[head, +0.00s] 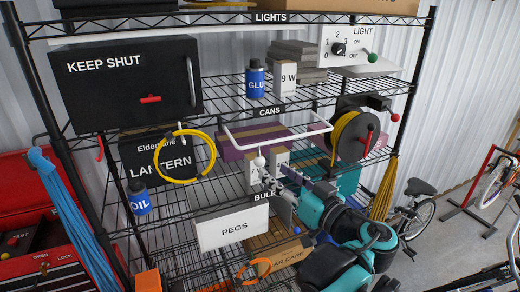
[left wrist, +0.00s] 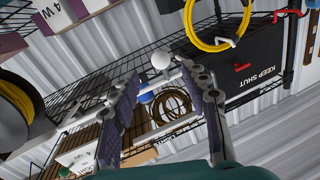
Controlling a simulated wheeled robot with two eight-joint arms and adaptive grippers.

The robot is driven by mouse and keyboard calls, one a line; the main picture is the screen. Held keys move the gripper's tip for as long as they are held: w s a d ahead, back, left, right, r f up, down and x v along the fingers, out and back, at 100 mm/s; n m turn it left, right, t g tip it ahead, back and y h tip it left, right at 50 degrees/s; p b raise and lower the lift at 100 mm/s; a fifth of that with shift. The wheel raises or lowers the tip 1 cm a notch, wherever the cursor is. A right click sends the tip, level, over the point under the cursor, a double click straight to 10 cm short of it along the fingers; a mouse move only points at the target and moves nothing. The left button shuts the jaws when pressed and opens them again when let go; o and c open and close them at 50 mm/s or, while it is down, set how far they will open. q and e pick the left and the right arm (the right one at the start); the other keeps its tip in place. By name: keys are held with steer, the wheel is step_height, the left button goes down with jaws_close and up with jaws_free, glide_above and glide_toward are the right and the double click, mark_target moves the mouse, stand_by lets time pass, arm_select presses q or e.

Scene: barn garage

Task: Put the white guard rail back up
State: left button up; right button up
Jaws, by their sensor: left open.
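The white guard rail (head: 280,139) is a thin U-shaped bar standing out in front of the CANS shelf, below the label. A white ball knob (head: 260,161) hangs below its front bar, left of the middle. My left gripper (head: 279,180) is open just below and right of the knob. In the left wrist view the knob (left wrist: 161,61) shows between and just beyond the two open fingertips (left wrist: 160,80). The fingers do not appear closed on knob or rail; whether they touch is unclear. Part of the rail is hidden behind the fingers there. My right gripper is not in view.
A yellow hose loop (head: 185,153) hangs left of the rail, and a yellow reel (head: 354,136) stands right. Boxes (head: 246,143) sit behind the rail. A PEGS box (head: 232,229) is below. The black KEEP SHUT cabinet (head: 125,88) is upper left.

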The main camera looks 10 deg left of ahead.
mark_target(263, 165)
arm_select(q)
steer(key=p+x, duration=0.1)
steer(key=x, duration=0.6)
steer(key=shift+w+a+f, duration=0.1)
steer(key=shift+a+f, duration=0.1)
jaws_close()
